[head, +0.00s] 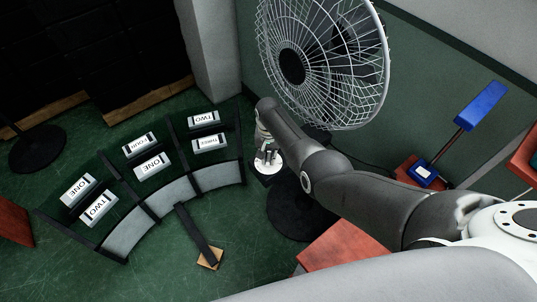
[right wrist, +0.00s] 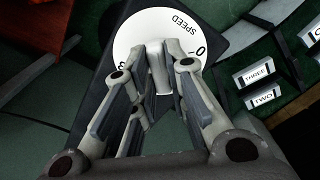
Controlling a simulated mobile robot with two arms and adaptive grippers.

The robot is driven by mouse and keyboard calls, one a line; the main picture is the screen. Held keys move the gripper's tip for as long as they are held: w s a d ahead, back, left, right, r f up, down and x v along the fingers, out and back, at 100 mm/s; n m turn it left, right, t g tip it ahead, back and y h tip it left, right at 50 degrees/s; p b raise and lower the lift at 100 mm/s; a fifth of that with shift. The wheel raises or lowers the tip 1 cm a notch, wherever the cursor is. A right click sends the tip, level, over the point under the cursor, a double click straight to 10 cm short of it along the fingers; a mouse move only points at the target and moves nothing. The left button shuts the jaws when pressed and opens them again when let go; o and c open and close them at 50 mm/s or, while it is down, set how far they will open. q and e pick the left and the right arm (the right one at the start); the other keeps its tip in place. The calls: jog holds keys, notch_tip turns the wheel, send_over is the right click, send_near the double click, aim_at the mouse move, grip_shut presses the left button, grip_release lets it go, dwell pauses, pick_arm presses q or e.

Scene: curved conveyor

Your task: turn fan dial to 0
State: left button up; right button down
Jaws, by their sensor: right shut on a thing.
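The white fan (head: 320,62) stands on a round black base (head: 298,208). In the right wrist view, its dark control box carries a round white dial face (right wrist: 140,32) marked SPEED, with a 0 at the right and a 3 at the lower left. A pale knob (right wrist: 155,52) rises from the middle of the dial. My right gripper (head: 267,160) is down at the control box. In the right wrist view its fingers (right wrist: 158,82) are shut on the knob and hide part of the dial, so the exact setting is unclear. My left gripper is not seen.
A curved conveyor (head: 128,232) at the left carries several white labelled boxes, such as THREE (right wrist: 254,74) and TWO (right wrist: 264,98). A blue lamp-like object (head: 482,105) stands at the right. A red block (head: 350,243) lies by the fan base.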

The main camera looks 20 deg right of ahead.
aim_at(269, 157)
dwell(0.4)
jog(key=c, duration=1.4)
grip_release()
jog(key=shift+c, duration=0.2)
notch_tip(269, 157, up, 12)
jog(key=shift+f, duration=0.1)
